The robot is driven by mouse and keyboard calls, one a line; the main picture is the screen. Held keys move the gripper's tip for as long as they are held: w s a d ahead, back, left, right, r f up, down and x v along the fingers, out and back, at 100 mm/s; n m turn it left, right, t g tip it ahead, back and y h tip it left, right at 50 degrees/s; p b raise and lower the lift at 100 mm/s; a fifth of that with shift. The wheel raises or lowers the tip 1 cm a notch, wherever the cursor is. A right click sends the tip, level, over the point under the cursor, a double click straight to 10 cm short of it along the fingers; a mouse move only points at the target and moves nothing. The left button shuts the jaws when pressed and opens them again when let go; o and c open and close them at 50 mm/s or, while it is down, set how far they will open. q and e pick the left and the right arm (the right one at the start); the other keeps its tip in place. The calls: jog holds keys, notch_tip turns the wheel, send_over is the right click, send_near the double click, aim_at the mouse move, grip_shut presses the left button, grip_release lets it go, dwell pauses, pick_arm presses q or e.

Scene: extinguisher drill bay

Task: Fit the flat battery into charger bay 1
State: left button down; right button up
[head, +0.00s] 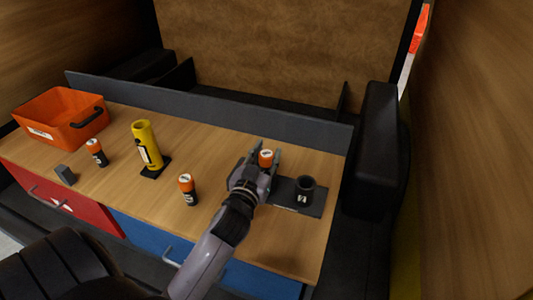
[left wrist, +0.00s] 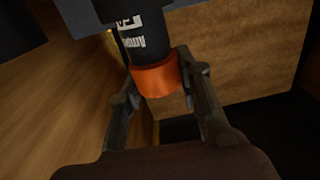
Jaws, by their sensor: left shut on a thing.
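My left gripper (head: 264,167) is shut on a black battery with an orange top (head: 266,156), over the left end of the charger. In the left wrist view the battery's orange end (left wrist: 157,78) sits between the fingers, with its black labelled body (left wrist: 143,35) running up out of the frame. The dark charger (head: 314,209) lies at the right of the bench, with one round black bay (head: 305,184) showing. The gripper hides the charger's left part, and I cannot tell whether the battery touches it. My right gripper is not in view.
Two more orange-topped batteries stand on the bench, one at the middle (head: 188,190) and one at the left (head: 96,153). A yellow cylinder (head: 147,145) stands between them. An orange bin (head: 62,120) and a small grey block (head: 65,175) are at the left. A dark board (head: 220,108) edges the back.

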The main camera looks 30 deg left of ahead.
aim_at(264, 168)
pick_arm(q)
jog(key=shift+f+b, duration=1.15)
jog(key=shift+f, duration=0.55)
jog(key=c, duration=1.1)
grip_release()
jog(key=shift+o, duration=0.2)
jog(key=v, duration=1.2)
